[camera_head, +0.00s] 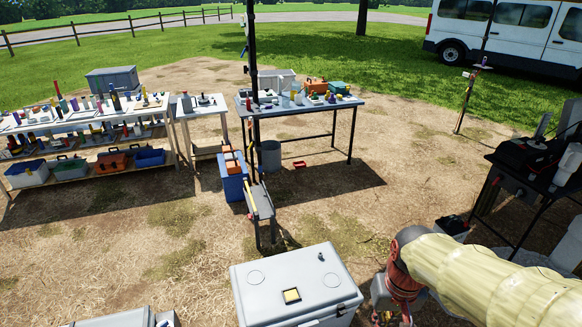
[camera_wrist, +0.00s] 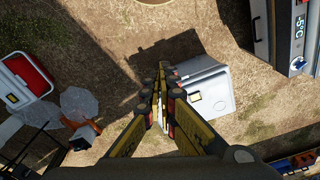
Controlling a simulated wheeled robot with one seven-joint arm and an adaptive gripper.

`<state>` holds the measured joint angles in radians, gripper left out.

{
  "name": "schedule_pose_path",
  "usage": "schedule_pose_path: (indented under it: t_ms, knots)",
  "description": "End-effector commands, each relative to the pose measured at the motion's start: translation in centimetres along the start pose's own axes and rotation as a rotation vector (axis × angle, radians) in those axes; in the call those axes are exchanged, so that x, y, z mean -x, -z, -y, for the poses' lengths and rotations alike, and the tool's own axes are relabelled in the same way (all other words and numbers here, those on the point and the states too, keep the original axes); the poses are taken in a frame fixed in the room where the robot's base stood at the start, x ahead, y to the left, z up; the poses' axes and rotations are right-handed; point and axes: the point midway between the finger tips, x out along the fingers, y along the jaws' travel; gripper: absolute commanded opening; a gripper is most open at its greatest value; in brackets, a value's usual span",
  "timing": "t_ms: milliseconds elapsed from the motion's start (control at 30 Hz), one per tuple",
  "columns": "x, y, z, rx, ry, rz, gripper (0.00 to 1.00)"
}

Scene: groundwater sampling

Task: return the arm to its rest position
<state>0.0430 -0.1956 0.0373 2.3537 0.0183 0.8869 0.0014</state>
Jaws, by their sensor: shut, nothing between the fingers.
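My arm (camera_head: 470,275) reaches in from the lower right in the head view, in a pale yellow sleeve with a dark red wrist. The wrist bends down, and my gripper is mostly cut off by the lower edge there. In the wrist view my gripper (camera_wrist: 161,88) is shut, its yellow-and-black fingers drawn together with nothing seen between them. It hangs above the ground beside a white lidded box (camera_wrist: 213,82). In the head view this box (camera_head: 295,275) stands just left of the wrist.
A dark-topped table with equipment (camera_head: 510,190) stands right, near my arm. A blue-grey table (camera_head: 300,106) and a loaded shelf (camera_head: 75,125) stand farther back. The wrist view shows a red-and-white cooler (camera_wrist: 24,76) and a unit reading -5°C (camera_wrist: 298,30).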

Motion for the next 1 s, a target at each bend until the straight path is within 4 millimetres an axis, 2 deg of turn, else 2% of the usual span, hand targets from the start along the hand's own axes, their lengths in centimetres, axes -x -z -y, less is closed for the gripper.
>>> schedule_pose_path:
  t_ms: [100,300,600,733,1000]
  knots:
    - [2.5,-2.2,0.1,0.018,-0.006,-0.073,0.0]
    - [6.1,-4.9,0.2,0.037,-0.01,-0.213,0.0]
    - [11.1,-6.4,0.7,0.052,-0.002,-0.404,0.0]
    - [11.9,-6.5,0.8,0.055,0.0,-0.431,0.0]
    - [11.9,-6.5,0.8,0.056,0.0,-0.432,0.0]
